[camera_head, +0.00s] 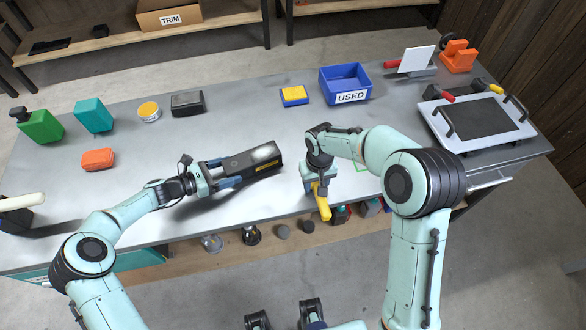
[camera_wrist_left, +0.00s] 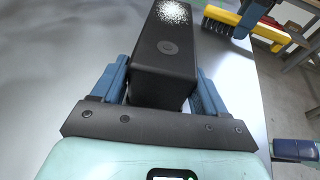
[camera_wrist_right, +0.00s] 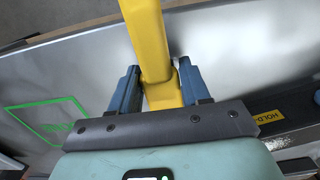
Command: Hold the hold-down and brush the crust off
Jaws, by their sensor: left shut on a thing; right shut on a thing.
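The hold-down is a black block (camera_head: 240,165) with a yellow label, lying on the grey bench. A white speckled crust (camera_head: 265,152) covers its top near the far end; it also shows in the left wrist view (camera_wrist_left: 174,12). My left gripper (camera_head: 222,174) is shut on the near end of the hold-down, a finger on each side. My right gripper (camera_head: 316,184) is shut on a yellow brush (camera_head: 322,206), right of the hold-down near the bench's front edge. The brush's dark bristles (camera_wrist_left: 217,28) are apart from the crust.
A blue bin labelled USED (camera_head: 345,83) and a blue-yellow sponge (camera_head: 294,96) stand behind. A grey tray with a dark plate (camera_head: 478,122) is at the right. Green, teal and orange items are at the left. The bench between is clear.

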